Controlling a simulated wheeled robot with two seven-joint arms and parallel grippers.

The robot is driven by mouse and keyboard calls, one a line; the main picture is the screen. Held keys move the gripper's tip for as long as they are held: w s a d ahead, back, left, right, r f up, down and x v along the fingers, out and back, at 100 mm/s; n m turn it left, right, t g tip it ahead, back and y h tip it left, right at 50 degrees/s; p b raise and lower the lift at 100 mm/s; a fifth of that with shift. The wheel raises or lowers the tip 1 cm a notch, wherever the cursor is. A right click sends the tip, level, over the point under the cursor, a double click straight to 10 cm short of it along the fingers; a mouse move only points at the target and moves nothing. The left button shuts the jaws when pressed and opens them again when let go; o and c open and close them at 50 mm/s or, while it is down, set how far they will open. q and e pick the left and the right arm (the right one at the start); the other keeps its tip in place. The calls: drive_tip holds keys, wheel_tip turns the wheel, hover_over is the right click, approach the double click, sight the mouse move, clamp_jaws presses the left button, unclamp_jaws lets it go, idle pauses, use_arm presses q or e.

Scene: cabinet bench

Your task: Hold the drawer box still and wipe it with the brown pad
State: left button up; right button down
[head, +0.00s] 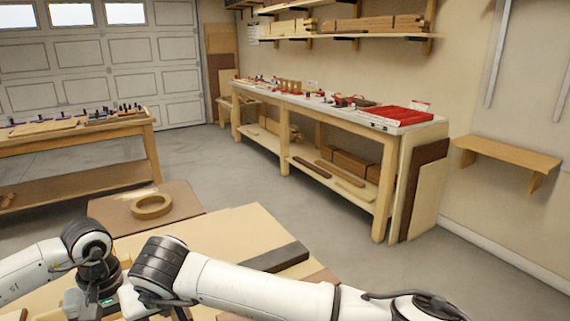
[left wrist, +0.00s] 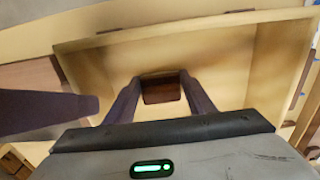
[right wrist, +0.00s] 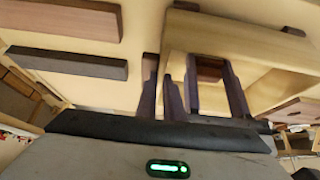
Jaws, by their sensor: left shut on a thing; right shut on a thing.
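The drawer box (left wrist: 265,72) is an open box of pale yellow wood, and its inside fills much of the left wrist view. It also shows in the right wrist view (right wrist: 265,55). My left gripper (left wrist: 161,82) reaches inside it, shut on the brown pad (left wrist: 160,92), a small dark block between its fingers. My right gripper (right wrist: 159,72) is shut on the edge of a box wall at the near corner. The head view hides the box and both fingertips behind my arms; whether the pad touches the wood I cannot tell.
On the pale bench top lie a dark grey bar (right wrist: 65,63) and a reddish-brown board (right wrist: 65,17). In the head view a wooden ring (head: 152,206) sits on a brown board beyond. Side benches (head: 300,112) and a wall shelf (head: 507,152) stand apart; the floor between is clear.

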use_arm(q)
drive_tip(key=shift+s+a, duration=0.65)
drive_tip(key=shift+a, duration=0.35)
drive_tip(key=shift+s+a, duration=0.6)
drive_tip(key=shift+a, duration=0.35)
drive_tip(key=shift+s+a, duration=0.65)
drive_tip(key=shift+a, duration=0.35)
use_arm(e)
drive_tip(key=shift+s+d+f, duration=0.1)
drive_tip(key=shift+d+f, duration=0.05)
drive_tip(key=shift+f, duration=0.2)
use_arm(q)
drive_tip(key=shift+w+d+f, duration=0.1)
drive_tip(key=shift+w+d, duration=0.45)
drive_tip(key=shift+d, duration=0.35)
drive_tip(key=shift+w+d+f, duration=0.1)
drive_tip(key=shift+w+d, duration=0.4)
drive_tip(key=shift+d, duration=0.35)
drive_tip(key=shift+w+d+r, duration=0.1)
drive_tip(key=shift+w+d, duration=0.35)
drive_tip(key=shift+d, duration=0.25)
drive_tip(key=shift+w+d+r, duration=0.1)
drive_tip(key=shift+w+d, duration=0.35)
drive_tip(key=shift+d, duration=0.25)
wheel_tip(320, 180, up, 11)
